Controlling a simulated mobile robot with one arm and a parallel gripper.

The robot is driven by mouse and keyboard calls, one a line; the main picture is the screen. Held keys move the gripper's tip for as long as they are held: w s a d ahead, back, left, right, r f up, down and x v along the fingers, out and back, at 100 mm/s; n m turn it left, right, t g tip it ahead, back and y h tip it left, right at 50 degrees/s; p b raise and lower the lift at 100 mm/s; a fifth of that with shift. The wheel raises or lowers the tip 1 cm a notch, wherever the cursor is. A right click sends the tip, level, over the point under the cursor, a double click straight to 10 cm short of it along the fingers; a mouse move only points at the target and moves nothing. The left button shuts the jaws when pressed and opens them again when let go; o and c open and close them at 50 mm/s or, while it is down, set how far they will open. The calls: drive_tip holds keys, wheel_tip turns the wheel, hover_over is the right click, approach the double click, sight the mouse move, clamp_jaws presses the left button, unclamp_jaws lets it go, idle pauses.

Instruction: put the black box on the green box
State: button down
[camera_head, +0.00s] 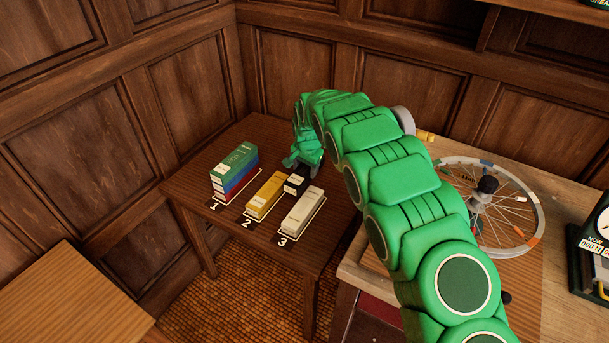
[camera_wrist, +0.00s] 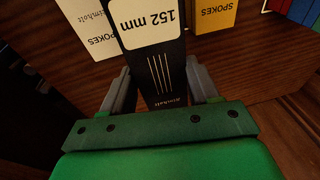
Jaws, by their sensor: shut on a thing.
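The black box (camera_head: 295,184) shows its pale end label in the head view, beside the far ends of the yellow and white boxes. In the wrist view the black box (camera_wrist: 168,72), labelled 152 mm, sits between both fingers. My gripper (camera_wrist: 160,84) is shut on it. In the head view my gripper (camera_head: 304,165) is partly hidden by my own wrist. I cannot tell whether the black box touches the table. The green box (camera_head: 235,160) lies on top of a stack at mark 1, left of my gripper. Its edge shows at the wrist view's top right (camera_wrist: 314,17).
Under the green box lie a blue box (camera_head: 238,178) and a red box (camera_head: 239,187). A yellow box (camera_head: 267,195) lies at mark 2 and a white box (camera_head: 303,211) at mark 3. The dark table (camera_head: 190,188) meets a bench with a spoked wheel (camera_head: 525,187) at right.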

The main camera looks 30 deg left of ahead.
sight(304, 165)
drive_tip(key=shift+w+a+f, duration=0.35)
drive_tip(key=shift+w+f, duration=0.1)
drive_tip(key=shift+f, duration=0.05)
drive_tip(key=shift+w+a+f, duration=0.2)
drive_tip(key=shift+w+f, duration=0.05)
drive_tip(key=shift+f, duration=0.2)
drive_tip(key=shift+w+a+f, duration=0.2)
drive_tip(key=shift+f, duration=1.55)
drive_tip(key=shift+c, duration=1.3)
unclamp_jaws()
drive_tip(key=shift+f, duration=0.1)
drive_tip(key=shift+r, duration=0.2)
drive_tip(key=shift+o, duration=0.2)
drive_tip(key=shift+s+d+r, duration=0.3)
drive_tip(key=shift+r, duration=1.6)
drive_tip(key=shift+s+d+r, duration=0.35)
drive_tip(key=shift+r, duration=1.6)
drive_tip(key=shift+s+d+r, duration=0.3)
drive_tip(key=shift+r, duration=1.6)
